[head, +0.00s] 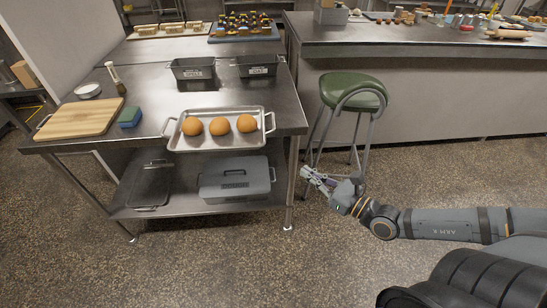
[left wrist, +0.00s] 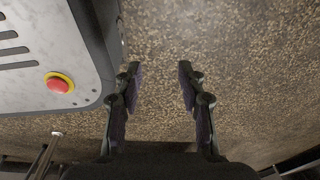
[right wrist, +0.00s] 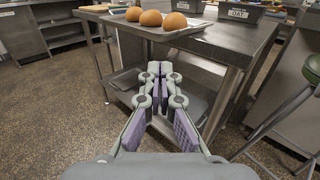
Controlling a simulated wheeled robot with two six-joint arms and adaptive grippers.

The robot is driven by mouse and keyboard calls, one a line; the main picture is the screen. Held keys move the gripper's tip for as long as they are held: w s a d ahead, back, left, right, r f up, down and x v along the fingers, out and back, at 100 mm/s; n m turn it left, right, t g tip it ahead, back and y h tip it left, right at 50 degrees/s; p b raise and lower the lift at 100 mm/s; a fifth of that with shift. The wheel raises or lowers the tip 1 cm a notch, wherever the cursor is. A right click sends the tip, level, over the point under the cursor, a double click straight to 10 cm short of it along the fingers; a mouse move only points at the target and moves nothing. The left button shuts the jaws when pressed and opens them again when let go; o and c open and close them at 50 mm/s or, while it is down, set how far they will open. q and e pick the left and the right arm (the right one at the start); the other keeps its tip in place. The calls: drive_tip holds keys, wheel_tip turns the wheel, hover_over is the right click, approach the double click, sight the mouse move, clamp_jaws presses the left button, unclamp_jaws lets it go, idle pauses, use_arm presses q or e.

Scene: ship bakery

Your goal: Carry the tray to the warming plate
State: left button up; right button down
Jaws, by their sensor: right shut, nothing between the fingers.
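A metal tray (head: 217,144) with a handle at each end lies on the steel table, near its front edge. Three round brown buns (head: 220,126) sit on it in a row. The tray also shows at the top of the right wrist view (right wrist: 160,35). My right gripper (head: 306,174) is shut and empty, in front of the table and lower than the tray, apart from it; its fingertips meet in the right wrist view (right wrist: 160,68). My left gripper (left wrist: 157,78) is open and empty over the speckled floor. I cannot pick out the warming plate for certain.
Beside the tray are a blue sponge (head: 130,116), a wooden board (head: 80,118) and two dark tins (head: 193,69). A lidded grey box (head: 236,180) stands on the lower shelf. A green stool (head: 353,90) stands right of the table. The front floor is clear.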

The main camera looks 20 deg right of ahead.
drive_tip(key=b+x, duration=0.6)
drive_tip(key=x, duration=0.8)
drive_tip(key=shift+w+d, duration=0.1)
idle(0.3)
